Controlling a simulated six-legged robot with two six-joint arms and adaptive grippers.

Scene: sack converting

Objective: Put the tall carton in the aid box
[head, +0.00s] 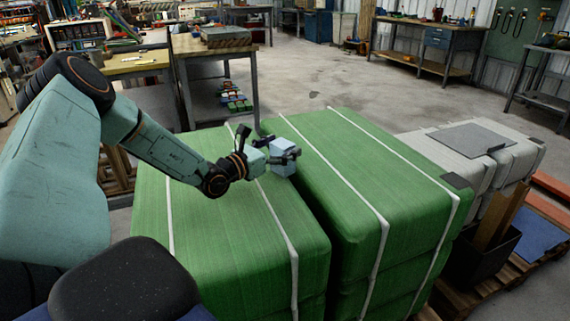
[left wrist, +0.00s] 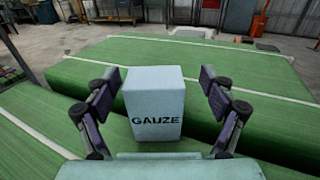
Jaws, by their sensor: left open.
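A light blue carton marked GAUZE (left wrist: 155,97) stands upright between the fingers of my left gripper (left wrist: 161,84) in the left wrist view. Dark gaps show between the carton and both fingers, so the gripper is open around it. In the head view the carton (head: 283,150) is small and partly covered by my left gripper (head: 275,154), near the inner edge of the left green bale stack (head: 225,235). I cannot make out an aid box for certain. My right gripper is not in view.
A second green bale stack (head: 385,185) stands close on the right, with a narrow gap between. White bales (head: 430,150) carry a flat grey sheet (head: 470,138). A dark open bin (head: 480,255) sits at the right. Workbenches (head: 435,40) line the back; the floor between is clear.

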